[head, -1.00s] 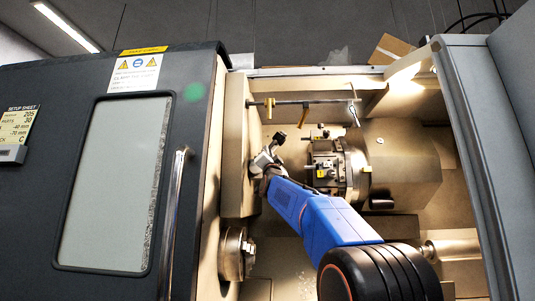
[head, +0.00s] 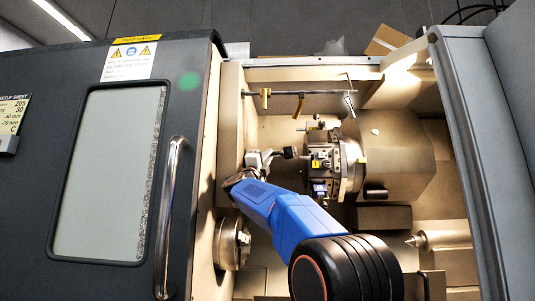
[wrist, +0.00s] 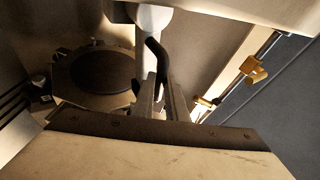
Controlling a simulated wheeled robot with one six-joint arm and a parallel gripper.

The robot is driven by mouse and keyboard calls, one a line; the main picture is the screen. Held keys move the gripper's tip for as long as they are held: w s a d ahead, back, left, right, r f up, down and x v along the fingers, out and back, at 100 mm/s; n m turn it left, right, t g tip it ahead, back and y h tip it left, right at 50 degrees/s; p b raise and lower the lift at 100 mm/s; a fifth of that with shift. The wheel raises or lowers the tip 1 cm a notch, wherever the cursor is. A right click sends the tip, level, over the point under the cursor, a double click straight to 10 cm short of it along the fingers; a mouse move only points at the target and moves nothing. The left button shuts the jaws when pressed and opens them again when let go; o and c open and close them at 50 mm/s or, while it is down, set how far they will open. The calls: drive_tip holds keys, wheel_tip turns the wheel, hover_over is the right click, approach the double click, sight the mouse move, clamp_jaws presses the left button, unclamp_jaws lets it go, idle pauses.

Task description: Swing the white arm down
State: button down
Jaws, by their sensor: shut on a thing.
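The white arm (head: 254,160) shows in the head view at the left inner wall of the machine. It is small there, with a dark block-like tip (head: 290,152) pointing right toward the turret. In the wrist view the white arm (wrist: 150,20) runs up to the top edge, with a black curved piece (wrist: 157,55) beside it. My gripper (wrist: 163,100) is shut on the white arm, its two grey fingers on either side of it. In the head view my gripper (head: 240,178) is at the arm's lower left, partly hidden by my wrist.
The tool turret (head: 325,165) stands close to the right of the white arm. A chuck (head: 230,244) is below left. A rod with yellow fittings (head: 300,93) crosses above. The dark door (head: 185,80) with its handle (head: 171,215) is at left.

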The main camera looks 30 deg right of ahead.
drive_tip(key=shift+f+m+g, duration=0.3)
drive_tip(key=shift+m+g, duration=0.25)
drive_tip(key=shift+m, duration=0.15)
drive_tip(key=shift+f+m+g, duration=0.3)
drive_tip(key=shift+m+g, duration=0.25)
drive_tip(key=shift+m, duration=0.15)
drive_tip(key=shift+f, duration=0.1)
drive_tip(key=c, duration=1.8)
unclamp_jaws()
drive_tip(key=shift+o, duration=0.2)
drive_tip(key=v, duration=0.7)
drive_tip(key=shift+a+f, duration=0.15)
drive_tip(key=shift+f, duration=0.1)
